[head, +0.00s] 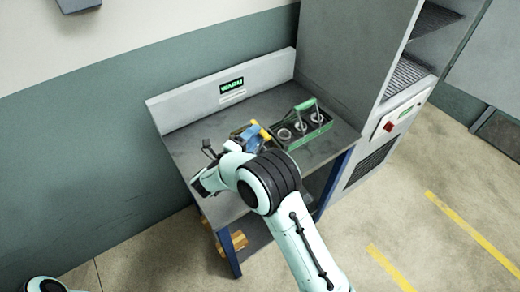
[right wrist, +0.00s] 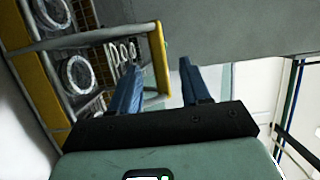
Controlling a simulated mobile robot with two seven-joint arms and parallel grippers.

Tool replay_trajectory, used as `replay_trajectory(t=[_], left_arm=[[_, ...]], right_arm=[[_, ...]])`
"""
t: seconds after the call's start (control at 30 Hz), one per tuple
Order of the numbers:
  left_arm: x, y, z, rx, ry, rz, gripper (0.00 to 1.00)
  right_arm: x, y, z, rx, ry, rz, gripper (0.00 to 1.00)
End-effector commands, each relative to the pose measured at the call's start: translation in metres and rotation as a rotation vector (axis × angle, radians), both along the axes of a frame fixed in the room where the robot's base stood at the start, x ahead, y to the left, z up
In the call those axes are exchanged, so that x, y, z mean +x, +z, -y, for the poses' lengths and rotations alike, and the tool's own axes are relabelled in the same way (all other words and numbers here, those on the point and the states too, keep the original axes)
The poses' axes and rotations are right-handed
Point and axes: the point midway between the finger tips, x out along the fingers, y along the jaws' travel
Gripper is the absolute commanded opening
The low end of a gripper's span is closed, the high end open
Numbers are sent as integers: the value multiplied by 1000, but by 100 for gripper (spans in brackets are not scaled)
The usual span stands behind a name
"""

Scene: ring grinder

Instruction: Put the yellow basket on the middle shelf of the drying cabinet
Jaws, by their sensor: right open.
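The yellow basket (head: 264,132) is on the table, mostly hidden behind my right arm and gripper in the head view. In the right wrist view the basket (right wrist: 36,75) fills the left side, with yellow ends, grey wire bars and pale rings inside. My right gripper (head: 249,141) is at the basket. Its blue fingers (right wrist: 158,70) are open, with a yellow bar of the basket between them; contact cannot be told. The drying cabinet (head: 345,50) stands at the right, with dark slatted shelves in its open front; its upper part is cut off. My left gripper is out of view.
A green basket (head: 325,127) with rings stands close to the right of the yellow one on the grey table (head: 185,155). A lit green sign (head: 231,86) is on the backboard. The cabinet's lower front has a red switch (head: 389,126). Floor in front is clear.

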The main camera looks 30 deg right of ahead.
Motion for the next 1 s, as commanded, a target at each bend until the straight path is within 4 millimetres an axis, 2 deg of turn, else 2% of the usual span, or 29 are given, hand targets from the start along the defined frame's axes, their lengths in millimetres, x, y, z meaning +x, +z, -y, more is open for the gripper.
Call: replay_trajectory(t=[0.1, 0.2, 0.47, 0.6, 1.0], left_arm=[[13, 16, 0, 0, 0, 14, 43], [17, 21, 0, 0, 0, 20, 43], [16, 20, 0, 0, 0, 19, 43], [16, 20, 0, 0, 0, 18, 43], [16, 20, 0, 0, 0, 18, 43]], right_arm=[[10, 6, 19, -2, -5, 3, 47], [15, 5, 31, -1, -3, 5, 47], [16, 1, 36, 0, -1, 2, 47], [16, 1, 35, 0, -1, 2, 1], [16, 1, 35, 0, -1, 2, 0]])
